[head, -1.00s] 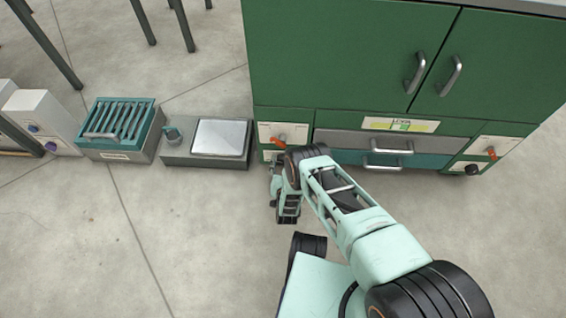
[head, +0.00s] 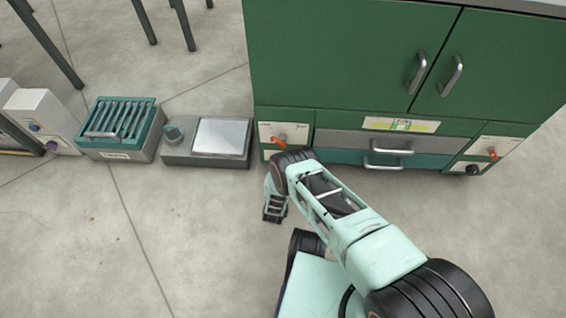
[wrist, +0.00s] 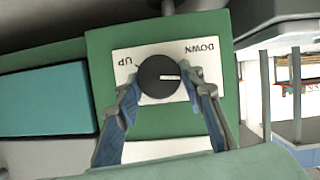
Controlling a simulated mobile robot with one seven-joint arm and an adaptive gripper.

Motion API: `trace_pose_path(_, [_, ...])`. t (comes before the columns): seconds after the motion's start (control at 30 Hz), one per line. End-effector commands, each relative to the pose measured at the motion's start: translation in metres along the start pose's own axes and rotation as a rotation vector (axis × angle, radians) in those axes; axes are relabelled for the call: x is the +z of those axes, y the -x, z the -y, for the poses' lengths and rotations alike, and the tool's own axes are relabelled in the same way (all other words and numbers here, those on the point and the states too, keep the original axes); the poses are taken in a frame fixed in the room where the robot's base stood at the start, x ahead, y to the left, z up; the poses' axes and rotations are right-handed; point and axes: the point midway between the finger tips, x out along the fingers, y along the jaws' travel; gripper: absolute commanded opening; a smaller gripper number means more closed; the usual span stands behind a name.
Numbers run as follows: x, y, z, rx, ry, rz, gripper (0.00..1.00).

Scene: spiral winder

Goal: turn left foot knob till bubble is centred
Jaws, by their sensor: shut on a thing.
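The left foot knob (wrist: 157,76) is a round black dial with a white pointer line, in the wrist view. It sits on a white plate (wrist: 150,56) marked UP and DOWN, and the line points right in that view. My gripper (wrist: 166,90) is shut on the knob, one finger at each side. The level vial (head: 402,124) is a small green-yellow strip on the cabinet front; the exact bubble position is too small to tell.
Orange levers (head: 280,141) stick out on the left panel and on the right panel (head: 492,154). A black right foot knob (head: 473,169) sits low at right. Drawer handles (head: 388,147) protrude between them. A grey scale-like box (head: 207,142) stands left of the cabinet.

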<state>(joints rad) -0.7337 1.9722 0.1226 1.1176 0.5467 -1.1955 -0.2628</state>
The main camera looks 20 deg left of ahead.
Motion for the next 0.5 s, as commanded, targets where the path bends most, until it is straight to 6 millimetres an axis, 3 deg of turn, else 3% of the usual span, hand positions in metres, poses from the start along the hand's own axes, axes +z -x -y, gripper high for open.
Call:
trace_pose_path(0.37, [-0.001, -0.001, 0.0005, 0.008, 0.021, -0.001, 0.12])
trace_pose_path(0.4, [-0.001, -0.001, 0.0005, 0.007, 0.021, -0.001, 0.38])
trace_pose_path(0.5, [-0.001, -0.0009, 0.0004, 0.008, 0.021, -0.001, 0.49])
